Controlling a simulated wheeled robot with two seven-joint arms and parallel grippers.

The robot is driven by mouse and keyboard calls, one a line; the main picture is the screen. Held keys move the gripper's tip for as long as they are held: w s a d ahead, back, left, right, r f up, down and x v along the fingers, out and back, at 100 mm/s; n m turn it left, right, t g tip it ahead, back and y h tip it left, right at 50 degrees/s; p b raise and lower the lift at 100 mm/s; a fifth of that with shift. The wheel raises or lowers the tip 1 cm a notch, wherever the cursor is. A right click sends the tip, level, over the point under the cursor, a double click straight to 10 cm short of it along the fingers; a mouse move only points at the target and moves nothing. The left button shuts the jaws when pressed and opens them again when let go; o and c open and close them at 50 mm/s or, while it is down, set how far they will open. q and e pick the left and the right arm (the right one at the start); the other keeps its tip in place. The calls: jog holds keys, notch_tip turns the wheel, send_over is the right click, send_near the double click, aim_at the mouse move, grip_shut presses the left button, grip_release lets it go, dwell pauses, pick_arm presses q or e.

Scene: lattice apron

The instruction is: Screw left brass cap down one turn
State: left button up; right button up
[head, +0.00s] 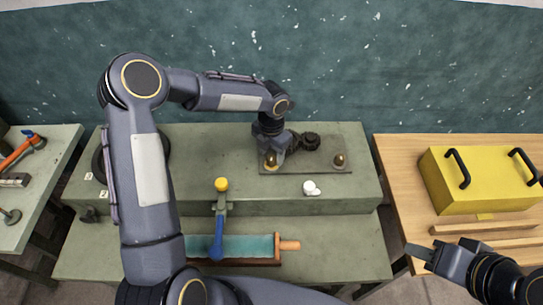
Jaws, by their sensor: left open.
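The left brass cap (270,161) is at the left end of a flat plate (308,169) on the raised green bench. A second brass cap (340,160) stands at the plate's right end. My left gripper (274,158) points down at the left cap with its jaws open. The fingers partly hide the cap, and I cannot tell whether they touch it. My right gripper (420,251) is at the lower right, away from the caps. I cannot tell whether its jaws are apart.
A small white object (311,188) lies in front. A yellow box (478,182) stands on the wooden table at right.

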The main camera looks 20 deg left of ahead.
aim_at(271, 158)
pick_arm(q)
notch_tip(271, 158, up, 6)
jog(key=shift+b, duration=0.35)
